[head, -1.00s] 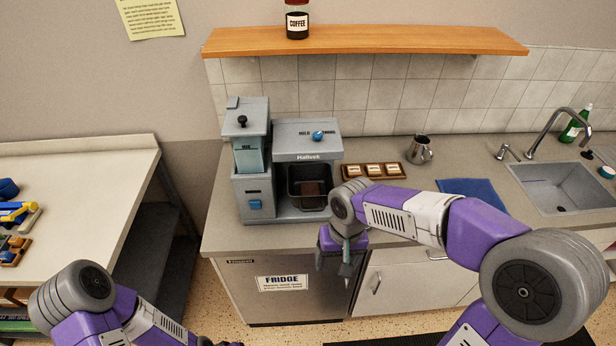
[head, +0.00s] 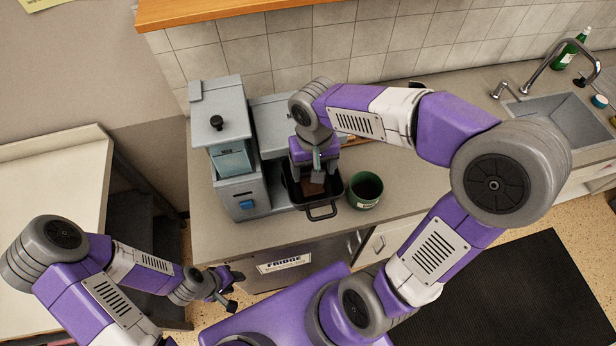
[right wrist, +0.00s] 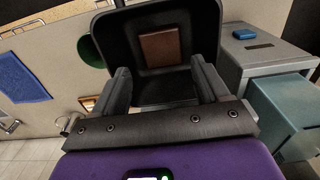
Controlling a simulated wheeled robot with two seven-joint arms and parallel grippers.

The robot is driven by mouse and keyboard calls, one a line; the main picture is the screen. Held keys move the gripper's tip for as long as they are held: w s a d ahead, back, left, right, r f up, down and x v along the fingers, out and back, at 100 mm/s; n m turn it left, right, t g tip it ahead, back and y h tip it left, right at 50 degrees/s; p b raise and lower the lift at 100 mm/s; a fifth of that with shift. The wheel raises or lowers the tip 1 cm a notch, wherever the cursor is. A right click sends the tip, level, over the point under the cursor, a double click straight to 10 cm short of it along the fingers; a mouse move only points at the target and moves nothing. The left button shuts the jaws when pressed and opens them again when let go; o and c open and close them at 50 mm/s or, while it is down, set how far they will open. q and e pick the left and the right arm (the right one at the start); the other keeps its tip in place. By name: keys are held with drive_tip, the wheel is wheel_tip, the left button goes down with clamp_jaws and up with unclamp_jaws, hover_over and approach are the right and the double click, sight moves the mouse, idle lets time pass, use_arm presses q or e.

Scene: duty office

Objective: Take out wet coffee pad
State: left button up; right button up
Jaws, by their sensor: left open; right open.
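The wet coffee pad, a brown square (head: 312,187), lies in the black tray (head: 322,212) at the front of the grey coffee machine (head: 228,110). In the right wrist view the pad (right wrist: 160,47) shows flat on the floor of the tray (right wrist: 118,35). My right gripper (head: 310,174) points down over the tray, open and empty, and partly covers the pad in the head view. In the right wrist view its fingers (right wrist: 164,84) stand apart, with the pad beyond them. My left gripper (head: 234,289) is open and empty, low in front of the fridge.
A dark green cup (head: 364,190) stands on the counter close to the right of the tray. The sink (head: 565,122) and tap are at the far right. A wooden shelf (head: 200,12) hangs above the machine. My right arm hides part of the counter.

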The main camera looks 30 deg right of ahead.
sight(312, 187)
wheel_tip(312, 187, down, 6)
drive_tip(key=shift+s+a+r, duration=0.1)
drive_tip(key=shift+s+a, duration=0.05)
drive_tip(key=c, duration=0.8)
